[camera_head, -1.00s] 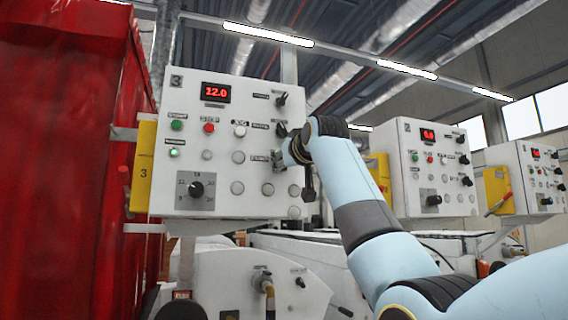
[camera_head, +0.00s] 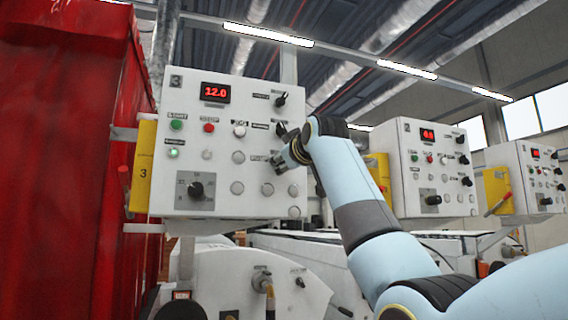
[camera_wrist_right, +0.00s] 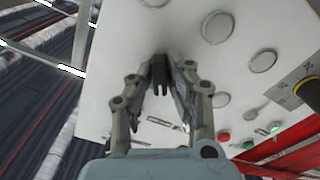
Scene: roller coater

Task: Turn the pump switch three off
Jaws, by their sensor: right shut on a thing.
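The control panel marked 3 (camera_head: 232,194) is white, with a red display reading 12.0. Two black rotary switches show at its right side, an upper switch (camera_head: 281,99) and a middle switch (camera_head: 281,130). My right gripper (camera_head: 280,163) is at the panel face just below the middle switch. In the right wrist view, the gripper's fingers (camera_wrist_right: 160,72) are closed around a dark switch (camera_wrist_right: 160,70) on the white panel. The gripper hides this switch in the head view. The labels are too small to read for certain. My left gripper is not in view.
A large dark knob (camera_head: 195,189) and a green button (camera_head: 177,125) are on the same panel. A yellow box (camera_head: 143,166) is on its left side, beside a red wall (camera_head: 60,160). Panel 2 (camera_head: 430,175) stands to the right. Round caps surround the gripper.

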